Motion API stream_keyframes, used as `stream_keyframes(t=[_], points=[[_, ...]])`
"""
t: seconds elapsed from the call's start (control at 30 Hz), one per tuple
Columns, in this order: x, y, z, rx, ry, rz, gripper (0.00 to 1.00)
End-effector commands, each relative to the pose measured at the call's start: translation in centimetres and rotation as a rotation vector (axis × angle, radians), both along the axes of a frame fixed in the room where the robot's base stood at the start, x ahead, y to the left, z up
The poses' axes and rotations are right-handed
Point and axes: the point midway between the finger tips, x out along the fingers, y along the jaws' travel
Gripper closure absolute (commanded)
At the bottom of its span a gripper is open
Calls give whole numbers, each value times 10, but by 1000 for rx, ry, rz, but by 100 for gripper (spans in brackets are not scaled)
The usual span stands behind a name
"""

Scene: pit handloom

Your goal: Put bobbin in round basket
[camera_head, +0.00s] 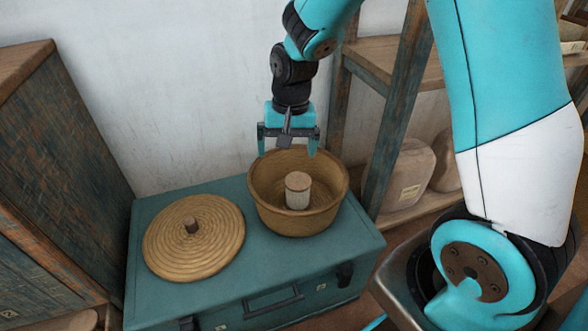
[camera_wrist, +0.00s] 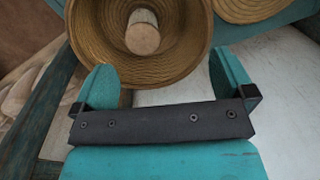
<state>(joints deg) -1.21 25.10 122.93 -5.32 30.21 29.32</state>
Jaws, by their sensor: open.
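The bobbin (camera_head: 298,191), a pale cylinder with a brown wooden top, stands inside the round basket (camera_head: 262,205). The basket is woven, open and tan, on the teal chest. In the wrist view the bobbin (camera_wrist: 143,36) shows inside the basket (camera_wrist: 188,62), ahead of the fingers. My gripper (camera_head: 288,150) is open and empty, above the basket's back rim and apart from the bobbin. Its two teal fingers (camera_wrist: 162,82) show spread in the wrist view, with nothing between them.
A round woven lid (camera_head: 180,250) with a wooden knob lies left of the basket on the teal chest (camera_head: 270,270). A wooden cabinet (camera_head: 60,150) stands at the left. A shelf with wrapped bundles (camera_head: 408,175) stands at the right. The white wall is close behind.

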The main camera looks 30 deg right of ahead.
Motion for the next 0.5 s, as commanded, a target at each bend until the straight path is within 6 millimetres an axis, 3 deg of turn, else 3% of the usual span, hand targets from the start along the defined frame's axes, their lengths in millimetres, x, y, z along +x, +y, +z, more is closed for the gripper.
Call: stream_keyframes(t=[0.03,0.2,0.4,0.5], points=[[-17,20,27,32,-30,108,0],[-96,78,93,141,-106,524,0],[-180,109,128,218,-181,902,0],[-202,115,134,236,-202,1002,0]])
